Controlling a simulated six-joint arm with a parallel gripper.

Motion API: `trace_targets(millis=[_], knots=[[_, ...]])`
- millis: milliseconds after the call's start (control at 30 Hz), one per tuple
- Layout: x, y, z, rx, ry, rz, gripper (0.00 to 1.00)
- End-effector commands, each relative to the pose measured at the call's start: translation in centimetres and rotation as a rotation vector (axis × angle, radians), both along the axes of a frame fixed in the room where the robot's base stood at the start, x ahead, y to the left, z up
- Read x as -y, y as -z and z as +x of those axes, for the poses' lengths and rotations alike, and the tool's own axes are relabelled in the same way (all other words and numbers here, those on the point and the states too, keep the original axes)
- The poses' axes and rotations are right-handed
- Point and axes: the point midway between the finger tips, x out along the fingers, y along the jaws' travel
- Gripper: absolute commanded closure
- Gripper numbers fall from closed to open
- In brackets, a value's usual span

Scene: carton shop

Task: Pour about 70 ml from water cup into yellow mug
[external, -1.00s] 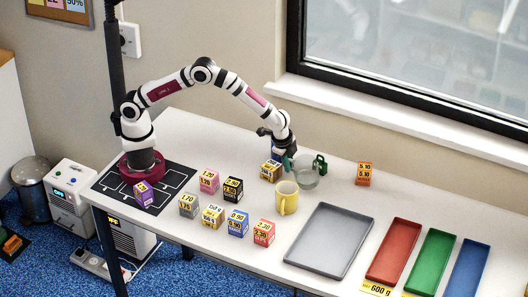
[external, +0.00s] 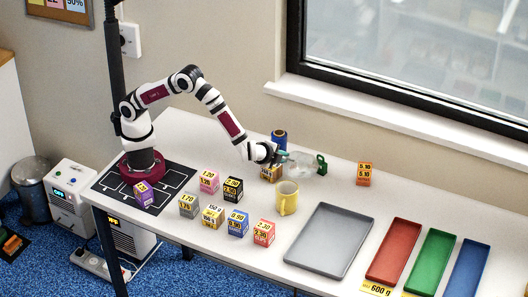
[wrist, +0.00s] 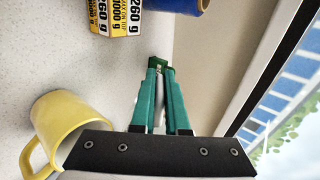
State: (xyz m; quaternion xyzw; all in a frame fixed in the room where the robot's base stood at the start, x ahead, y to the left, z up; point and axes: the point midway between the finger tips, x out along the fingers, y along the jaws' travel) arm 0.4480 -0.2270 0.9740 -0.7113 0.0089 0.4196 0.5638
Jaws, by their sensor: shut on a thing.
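The water cup (external: 300,166) is clear and pale, and its outline is faint against the table in the external view. My gripper (external: 284,157) is shut on it with teal fingers. The cup is above and behind the yellow mug, apart from it. I cannot tell its exact tilt or water level. The yellow mug (external: 287,199) stands upright on the table. In the wrist view, the yellow mug (wrist: 66,121) is at the lower left and my gripper (wrist: 160,72) is in the middle; the cup's clear body is hard to make out there.
A green looped item (external: 321,164) stands just right of the cup. A blue cylinder (external: 279,140) and a yellow-black box (external: 270,174) are close to my gripper. Several price-marked boxes stand left of the mug. A grey tray (external: 330,240) lies at the right; an orange box (external: 364,174) stands behind it.

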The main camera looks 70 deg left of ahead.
Motion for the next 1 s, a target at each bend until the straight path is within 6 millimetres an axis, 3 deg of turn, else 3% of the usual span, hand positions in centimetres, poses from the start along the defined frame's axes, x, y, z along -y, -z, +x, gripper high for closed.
trace_targets(millis=[1000], knots=[[0.2,-0.9,-0.2,0.171,0.001,0.119,1.00]])
